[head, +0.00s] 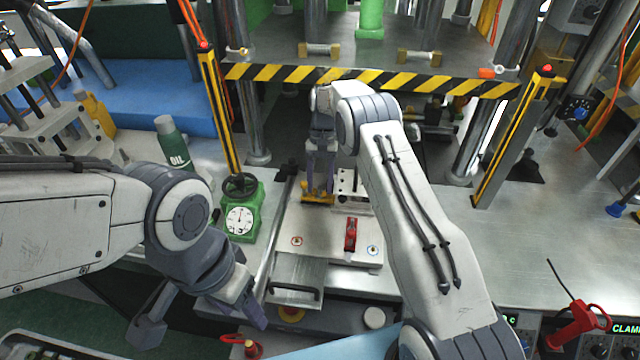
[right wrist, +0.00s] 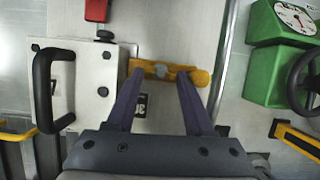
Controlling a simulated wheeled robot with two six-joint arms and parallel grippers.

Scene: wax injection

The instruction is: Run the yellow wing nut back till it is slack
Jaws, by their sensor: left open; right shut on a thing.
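The yellow wing nut (head: 317,199) sits at the back left of the light fixture plate (head: 325,232). The fingers hide parts of the bar. My left gripper (head: 205,318) is open and empty at the lower left, away from the nut.
A red clamp handle (head: 351,234) stands on the plate. A green dial gauge (head: 241,215) with a handwheel is left of the plate. A green oil bottle (head: 170,143) stands further left. Press columns and a striped bar (head: 375,79) rise behind.

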